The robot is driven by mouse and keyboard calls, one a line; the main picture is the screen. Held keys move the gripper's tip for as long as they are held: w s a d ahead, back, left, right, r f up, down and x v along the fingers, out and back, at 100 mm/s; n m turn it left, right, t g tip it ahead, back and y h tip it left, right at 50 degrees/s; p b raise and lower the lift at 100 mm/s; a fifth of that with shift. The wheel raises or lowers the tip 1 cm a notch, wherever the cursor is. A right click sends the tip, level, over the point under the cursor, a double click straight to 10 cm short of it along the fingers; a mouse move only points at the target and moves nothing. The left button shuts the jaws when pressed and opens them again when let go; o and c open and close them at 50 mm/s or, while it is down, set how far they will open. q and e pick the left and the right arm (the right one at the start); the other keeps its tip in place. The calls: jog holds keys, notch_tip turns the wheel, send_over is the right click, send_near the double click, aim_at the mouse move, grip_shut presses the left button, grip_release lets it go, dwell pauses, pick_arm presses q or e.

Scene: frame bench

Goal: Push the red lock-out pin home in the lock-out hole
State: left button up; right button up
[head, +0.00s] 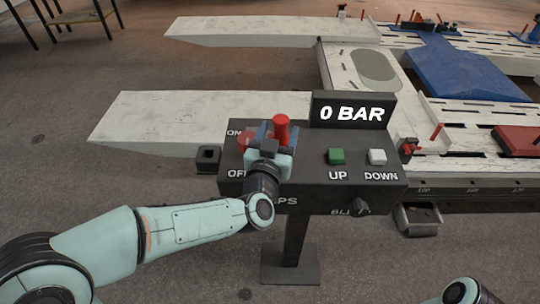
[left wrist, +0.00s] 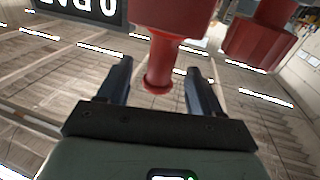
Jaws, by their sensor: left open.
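A red pin-like part (head: 281,125) stands at the top of the dark control box (head: 310,190). My left gripper (head: 274,137) is at this part, its fingers pointing toward it. In the left wrist view the open left gripper (left wrist: 160,72) has one finger on each side of a narrow red stem with a flanged end (left wrist: 157,80), below a wider red body (left wrist: 172,14). Gaps show between stem and fingers. A second red part (head: 244,139) is just left of the gripper; it also shows in the left wrist view (left wrist: 262,35). I cannot make out the lock-out hole.
The box has a "0 BAR" display (head: 350,112), a green UP button (head: 336,156) and a white DOWN button (head: 377,157). A dark knob (head: 358,207) sticks out at its front. Pale ramps (head: 150,112) and a frame bench stand behind. Part of my other arm shows at bottom right.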

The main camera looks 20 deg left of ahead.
pick_arm(q)
jog(key=s, duration=0.8)
jog(key=shift+s+d, duration=0.25)
jog(key=shift+s, duration=0.05)
pick_arm(e)
jog(key=shift+s, duration=0.15)
